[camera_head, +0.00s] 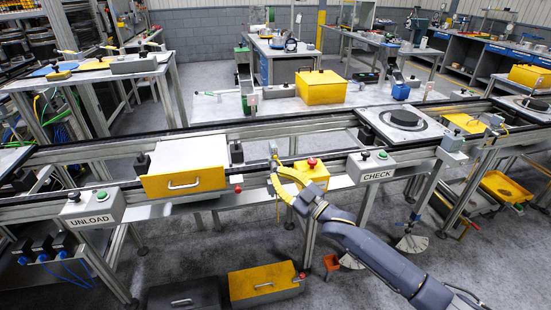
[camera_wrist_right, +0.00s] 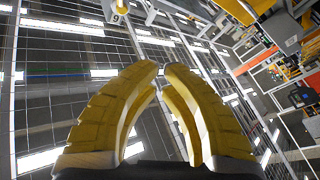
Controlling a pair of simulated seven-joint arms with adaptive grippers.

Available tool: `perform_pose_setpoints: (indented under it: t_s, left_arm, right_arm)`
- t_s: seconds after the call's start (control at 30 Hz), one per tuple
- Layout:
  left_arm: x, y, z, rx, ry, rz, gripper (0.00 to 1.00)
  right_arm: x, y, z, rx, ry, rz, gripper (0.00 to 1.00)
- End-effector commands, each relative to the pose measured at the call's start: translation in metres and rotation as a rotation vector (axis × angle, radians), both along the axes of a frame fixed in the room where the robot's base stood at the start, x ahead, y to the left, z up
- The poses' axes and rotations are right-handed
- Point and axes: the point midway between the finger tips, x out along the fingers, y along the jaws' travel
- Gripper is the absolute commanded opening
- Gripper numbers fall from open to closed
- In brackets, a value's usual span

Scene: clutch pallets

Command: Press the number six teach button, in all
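No teach button with a clearly readable six shows in the head view. A small pale tag (camera_wrist_right: 117,9) at the top edge of the right wrist view carries a digit that looks like 9; the view is tilted, so I cannot tell whether it is a six. My right gripper (camera_head: 278,176) has yellow curved fingers and stands near the front rail, left of a yellow box with a red button (camera_head: 312,162). In the right wrist view its fingertips (camera_wrist_right: 161,68) nearly meet, with nothing held between them. My left gripper is not in view.
A yellow-fronted pallet with a handle (camera_head: 184,180) sits on the rail left of my gripper. The CHECK box (camera_head: 371,167) is to its right and the UNLOAD box (camera_head: 92,207) far left. A yellow-topped case (camera_head: 263,282) lies on the floor below.

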Motion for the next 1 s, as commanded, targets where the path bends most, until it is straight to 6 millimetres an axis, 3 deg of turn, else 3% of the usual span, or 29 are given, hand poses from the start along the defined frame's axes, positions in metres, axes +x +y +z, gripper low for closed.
perform_pose_setpoints:
  t_s: [0.5,1.0]
  left_arm:
    - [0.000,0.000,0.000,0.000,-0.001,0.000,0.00]
    - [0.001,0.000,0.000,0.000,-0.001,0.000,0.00]
  right_arm:
    - [0.054,0.014,0.000,-0.001,0.000,-0.001,0.00]
    - [0.066,0.017,0.000,-0.001,-0.001,0.000,0.00]
